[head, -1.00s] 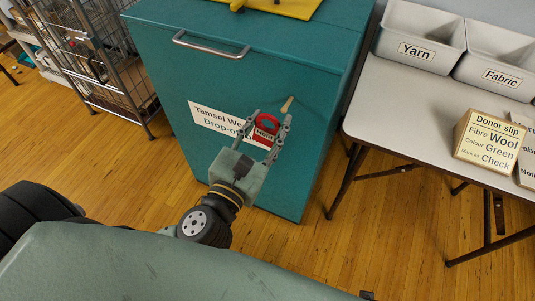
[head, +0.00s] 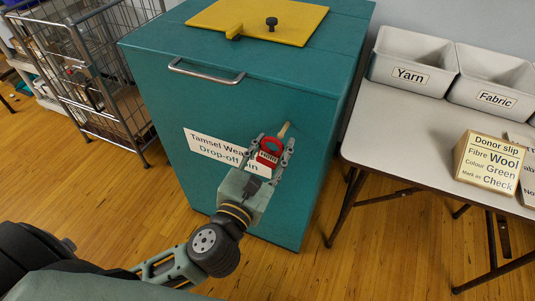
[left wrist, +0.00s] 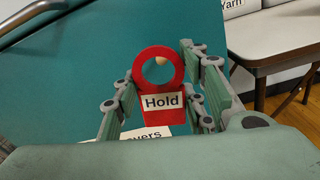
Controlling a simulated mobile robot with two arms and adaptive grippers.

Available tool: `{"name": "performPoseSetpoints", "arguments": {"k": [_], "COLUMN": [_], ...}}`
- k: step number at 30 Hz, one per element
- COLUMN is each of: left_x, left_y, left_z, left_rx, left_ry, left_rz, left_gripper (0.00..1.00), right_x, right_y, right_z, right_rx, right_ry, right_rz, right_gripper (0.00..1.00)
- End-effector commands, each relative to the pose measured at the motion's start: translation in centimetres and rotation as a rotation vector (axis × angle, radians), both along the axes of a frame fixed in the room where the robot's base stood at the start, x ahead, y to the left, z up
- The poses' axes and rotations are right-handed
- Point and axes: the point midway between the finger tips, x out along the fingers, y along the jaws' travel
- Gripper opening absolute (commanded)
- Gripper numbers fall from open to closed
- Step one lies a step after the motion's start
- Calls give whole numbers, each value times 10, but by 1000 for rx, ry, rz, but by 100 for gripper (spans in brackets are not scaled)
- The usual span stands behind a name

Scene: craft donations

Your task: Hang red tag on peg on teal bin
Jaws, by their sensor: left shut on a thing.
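The red tag (head: 268,158), marked "Hold" with a ring at its top, is held in my left gripper (head: 273,145), which is shut on it. In the left wrist view the tag (left wrist: 163,115) stands upright between the fingers, ring up. The wooden peg (head: 284,130) sticks out from the front of the teal bin (head: 235,105), just above and right of the ring. In the left wrist view the peg's pale end (left wrist: 161,61) shows through the ring's opening. I cannot tell whether the ring is around the peg or in front of it. My right gripper is not in view.
The bin has a metal handle (head: 205,73), a drop-off label (head: 205,145) and a yellow lid (head: 262,18) on top. A table (head: 400,140) with Yarn and Fabric tubs and a donor slip block stands at right. A wire cage (head: 85,70) stands at left.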

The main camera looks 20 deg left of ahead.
Motion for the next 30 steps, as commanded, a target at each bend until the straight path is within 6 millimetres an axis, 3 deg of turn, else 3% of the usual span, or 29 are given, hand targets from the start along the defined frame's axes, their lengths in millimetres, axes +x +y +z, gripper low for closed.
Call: {"name": "performPoseSetpoints", "arguments": {"k": [22,30], "left_x": [45,61], "left_y": [-2,-2], "left_z": [-3,-7], "left_rx": [-1,0], "left_ry": [0,2], "left_rz": [0,1], "left_gripper": [26,26], "right_x": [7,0], "right_y": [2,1], "right_z": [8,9], "right_rx": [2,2], "right_ry": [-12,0], "right_rz": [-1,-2], "right_gripper": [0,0]}}
